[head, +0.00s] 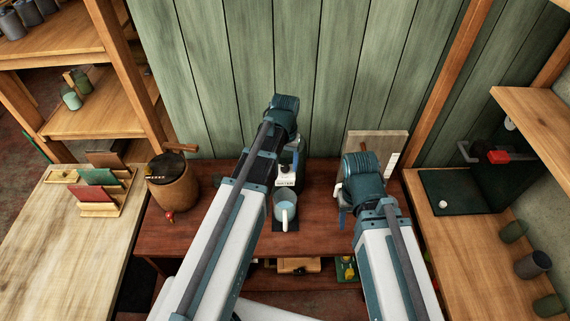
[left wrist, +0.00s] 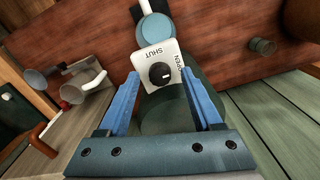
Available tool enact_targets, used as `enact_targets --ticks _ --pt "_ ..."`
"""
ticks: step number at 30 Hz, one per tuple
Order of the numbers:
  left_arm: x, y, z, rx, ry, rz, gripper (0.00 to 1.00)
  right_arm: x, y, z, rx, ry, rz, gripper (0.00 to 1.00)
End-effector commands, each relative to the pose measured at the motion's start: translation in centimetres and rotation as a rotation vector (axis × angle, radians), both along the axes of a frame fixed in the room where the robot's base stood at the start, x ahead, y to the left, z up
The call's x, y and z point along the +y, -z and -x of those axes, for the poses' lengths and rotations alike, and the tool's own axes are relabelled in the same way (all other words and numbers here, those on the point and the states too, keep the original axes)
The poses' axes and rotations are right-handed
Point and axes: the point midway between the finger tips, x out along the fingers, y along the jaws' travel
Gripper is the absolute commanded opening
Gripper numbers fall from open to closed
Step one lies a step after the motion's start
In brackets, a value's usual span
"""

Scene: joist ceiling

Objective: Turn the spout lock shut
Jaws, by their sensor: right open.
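The spout lock is a black round knob (left wrist: 160,73) on a white plate (left wrist: 150,84) marked SHUT and OPEN. Its pale pointer mark seems to face the OPEN side, but it is small. My left gripper (left wrist: 160,88) is open, with its blue fingers on either side of the plate and apart from the knob. My right gripper (head: 343,213) is open, to the right of the mug.
A wooden barrel (head: 172,190) with a red tap stands left on the red-brown table (head: 220,240). A board (head: 376,147) leans behind my right gripper. Green plank wall (head: 340,70) closes the back. Side counters hold a card rack (head: 98,190) and several cups (head: 532,265).

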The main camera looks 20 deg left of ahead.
Motion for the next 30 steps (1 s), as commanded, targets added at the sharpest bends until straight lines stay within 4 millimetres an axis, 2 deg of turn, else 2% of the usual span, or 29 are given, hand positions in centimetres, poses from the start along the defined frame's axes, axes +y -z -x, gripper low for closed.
enact_targets --ticks 1,11,22,30 --pt "0.00 -0.01 0.00 0.000 0.000 0.000 0.59 0.00 -0.01 0.00 0.000 0.000 0.000 0.50" --pt "0.00 -0.01 0.00 0.000 0.000 0.000 0.00 0.00 -0.01 0.00 0.000 0.000 0.000 0.50" --pt "0.00 0.00 0.00 0.000 -0.034 0.000 0.00 0.00 0.00 0.00 0.000 0.000 0.000 0.50" --pt "0.01 0.00 0.01 0.000 -0.203 0.000 0.00 0.00 0.00 0.00 0.000 0.000 0.000 0.50"
